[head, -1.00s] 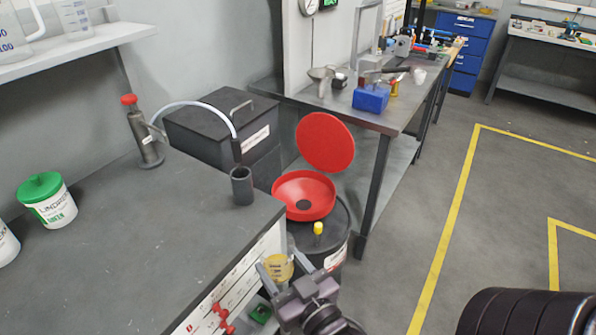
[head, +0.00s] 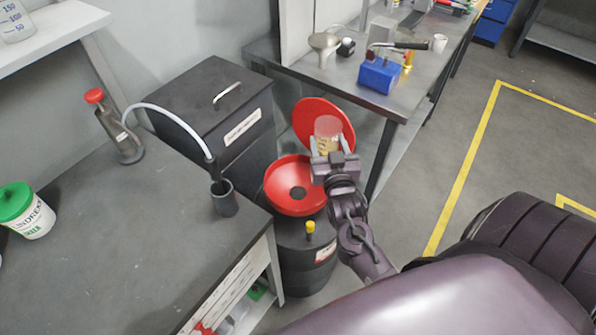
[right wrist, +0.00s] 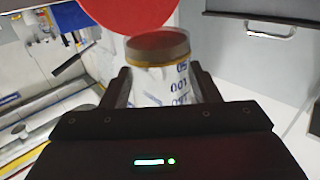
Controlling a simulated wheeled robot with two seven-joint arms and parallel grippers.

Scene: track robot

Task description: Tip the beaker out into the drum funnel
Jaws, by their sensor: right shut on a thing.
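My right gripper (head: 328,150) is shut on the beaker (head: 327,129), a clear cup with yellowish liquid, and holds it upright or nearly so. In the right wrist view the beaker (right wrist: 158,75) sits between the fingers, with blue markings on its side. The red drum funnel (head: 277,186) lies open on the black drum (head: 300,255), its dark hole showing. The beaker is above the funnel's right side, in front of the raised red lid (head: 306,115). My left gripper is not in view.
The dark bench (head: 120,235) at left carries a dark cup (head: 225,202), a pump bottle (head: 118,135) and a green-lidded tub (head: 28,212). A yellow-capped bung (head: 310,228) stands up from the drum's front. A steel table (head: 345,85) stands behind.

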